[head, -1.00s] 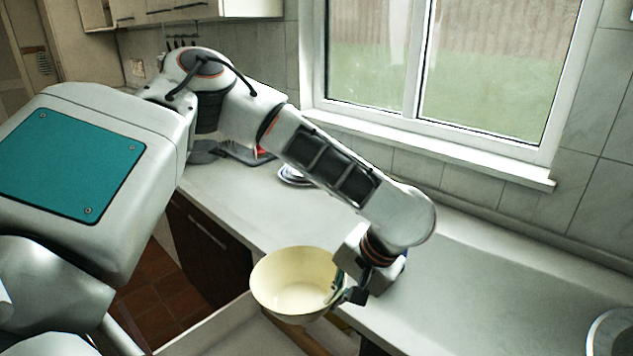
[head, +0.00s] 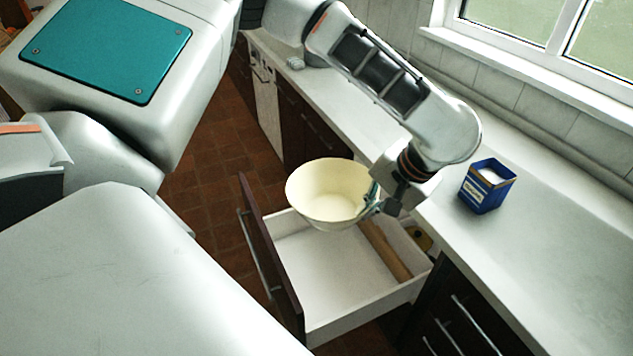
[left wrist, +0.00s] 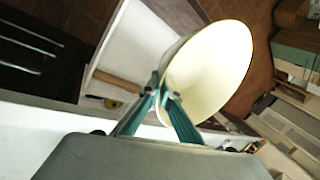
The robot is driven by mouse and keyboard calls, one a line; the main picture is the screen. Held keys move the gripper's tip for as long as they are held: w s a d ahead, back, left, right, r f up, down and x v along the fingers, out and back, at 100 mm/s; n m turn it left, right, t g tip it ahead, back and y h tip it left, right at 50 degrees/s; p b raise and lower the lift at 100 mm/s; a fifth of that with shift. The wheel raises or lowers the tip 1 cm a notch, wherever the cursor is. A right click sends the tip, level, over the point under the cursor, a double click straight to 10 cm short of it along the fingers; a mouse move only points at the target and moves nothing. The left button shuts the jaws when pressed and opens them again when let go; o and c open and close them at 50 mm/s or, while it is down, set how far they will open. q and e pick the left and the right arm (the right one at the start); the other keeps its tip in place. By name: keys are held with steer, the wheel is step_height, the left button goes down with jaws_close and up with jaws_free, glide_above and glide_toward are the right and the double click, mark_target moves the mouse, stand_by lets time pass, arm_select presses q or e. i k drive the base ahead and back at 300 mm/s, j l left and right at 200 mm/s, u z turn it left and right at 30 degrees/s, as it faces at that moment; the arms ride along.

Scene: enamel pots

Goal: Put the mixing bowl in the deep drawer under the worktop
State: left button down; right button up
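The cream mixing bowl (head: 325,196) is upright above the open deep drawer (head: 330,325). My left gripper (head: 371,203) is shut on the bowl's right rim and holds it in the air. In the left wrist view the bowl (left wrist: 222,62) hangs from the two green fingers (left wrist: 166,98), which pinch its rim. The drawer's white inside also shows in the left wrist view (left wrist: 138,45), with bare floor space beneath the bowl. My right gripper is in neither view.
A wooden rolling pin (head: 385,250) lies along the drawer's right side. A blue tin (head: 487,187) stands on the pale worktop (head: 560,240) right of my gripper. The dark drawer front (head: 268,262) stands upright at left. Closed drawers (head: 455,315) are at lower right.

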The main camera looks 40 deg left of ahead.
mark_target(323, 273)
steer(key=j, duration=0.4)
steer(key=k+j+z, duration=0.1)
steer(key=j, duration=0.25)
steer(key=j+z, duration=0.2)
steer(key=j, duration=0.2)
steer(key=k+j+z, duration=0.25)
steer(key=j, duration=0.15)
steer(key=i, duration=0.1)
